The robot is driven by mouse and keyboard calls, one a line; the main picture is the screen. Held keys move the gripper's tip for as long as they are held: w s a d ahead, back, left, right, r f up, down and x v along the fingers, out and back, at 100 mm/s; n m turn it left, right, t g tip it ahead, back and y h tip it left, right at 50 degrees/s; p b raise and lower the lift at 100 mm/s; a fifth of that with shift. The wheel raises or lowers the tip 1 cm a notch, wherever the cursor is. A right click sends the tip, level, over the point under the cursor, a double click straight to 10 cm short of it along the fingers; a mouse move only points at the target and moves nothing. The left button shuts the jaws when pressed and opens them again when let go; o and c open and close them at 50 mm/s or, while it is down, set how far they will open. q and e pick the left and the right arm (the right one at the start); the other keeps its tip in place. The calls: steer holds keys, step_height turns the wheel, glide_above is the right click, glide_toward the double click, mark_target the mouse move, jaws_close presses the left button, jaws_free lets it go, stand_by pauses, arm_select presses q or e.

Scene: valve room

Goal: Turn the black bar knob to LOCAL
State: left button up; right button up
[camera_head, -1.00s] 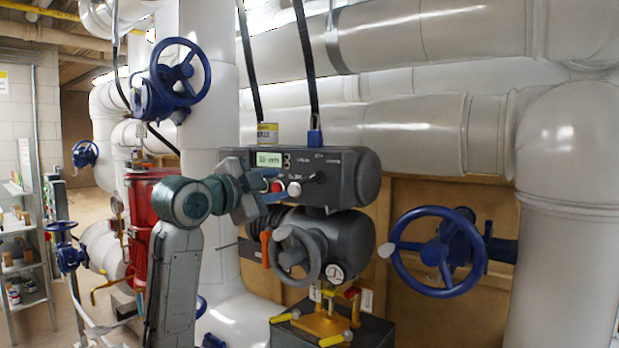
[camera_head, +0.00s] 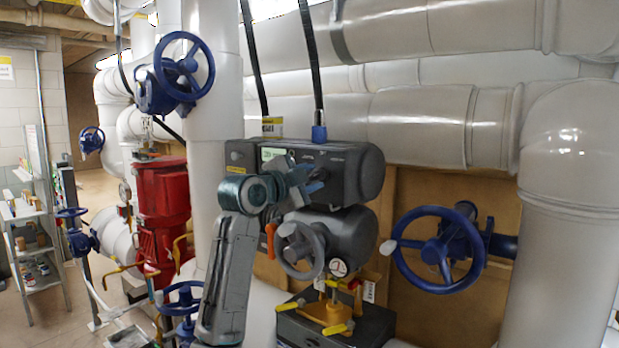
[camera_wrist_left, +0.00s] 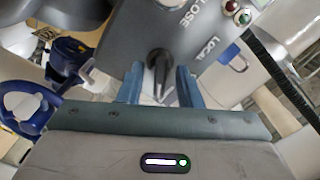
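The dark grey actuator housing (camera_head: 362,172) has a control panel on its front. In the left wrist view the black bar knob (camera_wrist_left: 158,66) stands out from the panel (camera_wrist_left: 128,40), with "LOCAL" printed beside it on the right and "CLOSE" above. My left gripper (camera_head: 314,180) is in front of the panel and covers part of it in the head view, where I cannot make out the knob clearly. In the left wrist view the blue fingers of this gripper (camera_wrist_left: 159,85) are apart, one on each side of the knob, with gaps showing. My right gripper is not in view.
A grey handwheel (camera_head: 300,250) sits just below the panel, with an orange lever (camera_head: 270,240) beside it. A blue handwheel (camera_head: 437,252) is to the right. White pipes run behind.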

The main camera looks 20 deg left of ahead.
arm_select(q)
jaws_close()
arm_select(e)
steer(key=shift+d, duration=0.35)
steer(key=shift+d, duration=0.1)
